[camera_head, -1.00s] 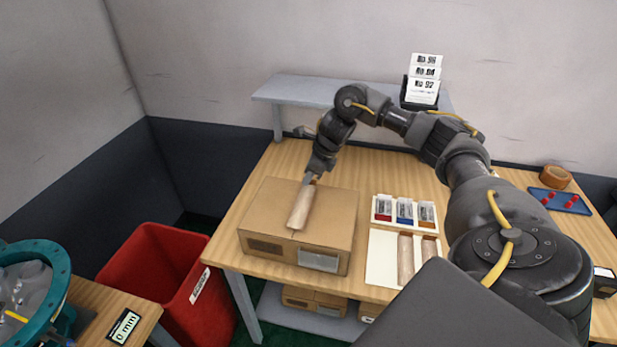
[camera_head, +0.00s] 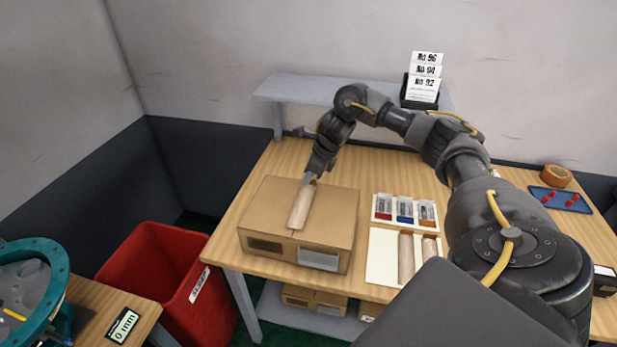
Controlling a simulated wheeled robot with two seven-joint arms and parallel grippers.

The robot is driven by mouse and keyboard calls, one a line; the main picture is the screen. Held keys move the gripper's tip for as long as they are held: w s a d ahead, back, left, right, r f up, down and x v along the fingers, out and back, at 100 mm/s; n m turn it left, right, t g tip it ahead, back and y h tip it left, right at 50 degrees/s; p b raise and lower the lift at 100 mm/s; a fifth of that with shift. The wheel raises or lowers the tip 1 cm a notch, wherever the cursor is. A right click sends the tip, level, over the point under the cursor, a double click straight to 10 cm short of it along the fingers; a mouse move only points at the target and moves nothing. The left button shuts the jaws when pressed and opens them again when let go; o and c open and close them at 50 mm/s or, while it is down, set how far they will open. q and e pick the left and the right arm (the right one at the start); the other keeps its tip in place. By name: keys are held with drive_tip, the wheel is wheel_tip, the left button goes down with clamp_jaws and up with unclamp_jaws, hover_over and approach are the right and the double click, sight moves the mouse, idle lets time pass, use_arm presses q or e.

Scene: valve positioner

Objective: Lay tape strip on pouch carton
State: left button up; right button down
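The pouch carton (camera_head: 333,215) is a closed brown box on the wooden table, with a dark panel and a pale label on its front. A tan tape strip (camera_head: 301,208) lies along the carton's top, its near end close to the front edge. My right gripper (camera_head: 311,178) is at the strip's far end, pointing down. Its fingers are small and partly hidden, so I cannot tell whether they are shut on the strip. More tan strips (camera_head: 406,258) lie on a white board right of the carton. My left gripper is not in view.
A tray (camera_head: 381,219) with red, blue and orange packets stands right of the carton. A tape roll (camera_head: 556,176) and a blue tray (camera_head: 545,200) are at the far right. A red bin (camera_head: 150,260) stands left of the table. A grey shelf (camera_head: 300,88) is behind.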

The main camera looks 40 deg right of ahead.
drive_tip(key=shift+f, duration=0.2)
drive_tip(key=c, duration=1.6)
unclamp_jaws()
drive_tip(key=b+v, duration=0.1)
drive_tip(key=v, duration=0.1)
drive_tip(key=shift+d+r, duration=0.1)
drive_tip(key=shift+r, duration=0.2)
drive_tip(key=p+v, duration=0.2)
drive_tip(key=v, duration=0.6)
drive_tip(key=shift+s, duration=0.2)
drive_tip(key=shift+r, duration=0.1)
